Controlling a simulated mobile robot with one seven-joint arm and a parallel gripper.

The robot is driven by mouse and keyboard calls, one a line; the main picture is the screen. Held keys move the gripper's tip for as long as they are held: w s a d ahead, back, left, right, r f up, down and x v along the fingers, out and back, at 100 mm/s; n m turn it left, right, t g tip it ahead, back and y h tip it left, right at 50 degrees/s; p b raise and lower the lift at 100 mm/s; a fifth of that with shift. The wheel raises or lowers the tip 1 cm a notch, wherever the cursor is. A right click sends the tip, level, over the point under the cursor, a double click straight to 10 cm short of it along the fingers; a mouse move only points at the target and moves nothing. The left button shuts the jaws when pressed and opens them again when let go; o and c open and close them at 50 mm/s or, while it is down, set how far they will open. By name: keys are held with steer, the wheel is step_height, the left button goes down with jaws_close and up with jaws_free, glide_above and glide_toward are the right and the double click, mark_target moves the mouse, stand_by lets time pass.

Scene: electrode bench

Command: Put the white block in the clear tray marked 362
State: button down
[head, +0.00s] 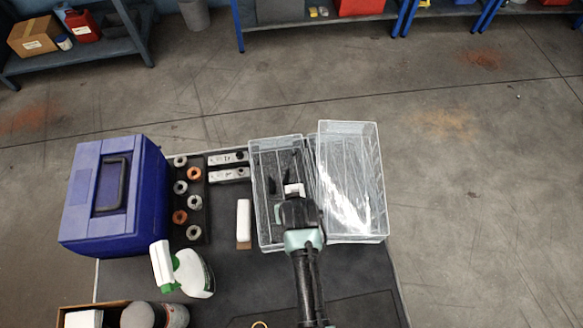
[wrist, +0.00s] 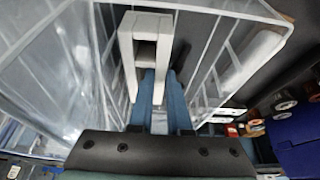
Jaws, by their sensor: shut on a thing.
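A small white block (head: 293,190) is at the tip of my gripper (head: 291,196), over the left clear tray (head: 257,215). In the wrist view the white block (wrist: 128,60) looks like a frame with a square opening, and the blue-grey fingers of my gripper (wrist: 158,90) are shut on it. The right clear tray (head: 375,180) stands beside the left one. Clear tray walls (wrist: 215,60) surround the block in the wrist view. I cannot read a number on either tray. Whether the block touches the tray floor is unclear.
A white upright piece (head: 243,215) stands left of the trays. Two grey metal blocks (head: 228,158), a rack of rings (head: 190,200), a blue case (head: 118,195) and a spray bottle (head: 190,272) fill the bench's left side. Bare bench (head: 350,275) shows in front of the right tray.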

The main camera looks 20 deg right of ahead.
steer(key=shift+w+f, duration=0.1)
steer(key=shift+f, duration=0.45)
steer(key=c, duration=1.3)
jaws_free()
steer(key=shift+f, duration=0.25)
steer(key=o, duration=0.4)
steer(key=shift+r, duration=0.1)
steer(key=shift+o, duration=0.2)
steer(key=shift+r, duration=0.25)
steer(key=p+v, duration=0.1)
steer(key=v, duration=1)
steer(key=shift+s+r, duration=0.3)
steer(key=shift+s, duration=0.05)
steer(key=shift+a, duration=0.1)
